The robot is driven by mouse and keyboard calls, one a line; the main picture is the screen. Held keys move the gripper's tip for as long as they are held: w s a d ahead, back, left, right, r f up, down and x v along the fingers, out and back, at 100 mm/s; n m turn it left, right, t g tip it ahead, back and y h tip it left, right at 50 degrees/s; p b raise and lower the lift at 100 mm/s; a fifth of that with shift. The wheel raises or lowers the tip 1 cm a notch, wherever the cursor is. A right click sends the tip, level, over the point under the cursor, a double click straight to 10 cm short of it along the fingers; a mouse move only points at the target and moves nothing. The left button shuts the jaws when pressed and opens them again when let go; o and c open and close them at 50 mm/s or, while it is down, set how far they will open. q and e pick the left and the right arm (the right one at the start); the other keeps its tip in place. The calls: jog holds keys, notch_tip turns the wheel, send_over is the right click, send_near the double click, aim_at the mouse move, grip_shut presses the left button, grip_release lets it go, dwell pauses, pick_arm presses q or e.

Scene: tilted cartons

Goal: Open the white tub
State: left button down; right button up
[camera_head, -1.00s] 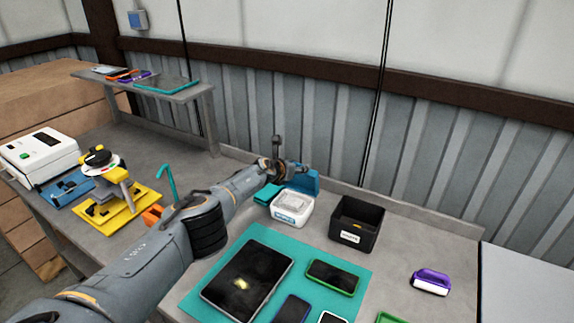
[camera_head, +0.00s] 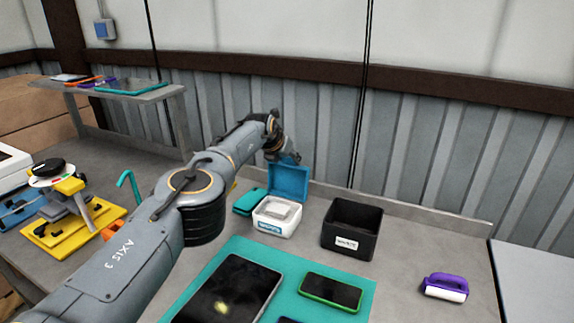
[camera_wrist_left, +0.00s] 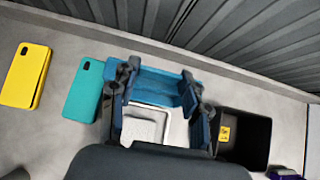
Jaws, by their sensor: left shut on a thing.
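The white tub (camera_head: 275,217) stands on the bench in the head view, with its blue lid (camera_head: 289,183) raised roughly upright at its back edge. The tub's pale inside shows. In the left wrist view, the tub's white interior (camera_wrist_left: 145,124) lies below the blue lid (camera_wrist_left: 158,88). My left gripper (camera_head: 290,158) is at the lid's top edge, shut on the lid. In the wrist view its fingers (camera_wrist_left: 158,80) show at either side of the lid, and the dark gripper body hides the tub's near part. My right gripper is in neither view.
A black bin (camera_head: 351,229) stands just right of the tub, and teal cases (camera_head: 249,201) lie just left. A teal mat (camera_head: 238,255) with a tablet and phones is in front. A purple-handled tool (camera_head: 446,286) lies right. The ribbed wall is close behind.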

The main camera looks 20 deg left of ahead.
pick_arm(q)
jog(key=shift+w+r, duration=0.2)
jog(key=shift+r, duration=0.2)
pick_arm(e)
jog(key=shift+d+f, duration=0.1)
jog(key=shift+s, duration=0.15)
pick_arm(q)
jog(key=c, duration=0.6)
grip_release()
jog(key=shift+s+r, duration=0.1)
jog(key=shift+c, duration=0.2)
jog(key=shift+s, duration=0.2)
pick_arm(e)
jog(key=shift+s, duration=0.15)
pick_arm(q)
jog(key=shift+w, duration=0.1)
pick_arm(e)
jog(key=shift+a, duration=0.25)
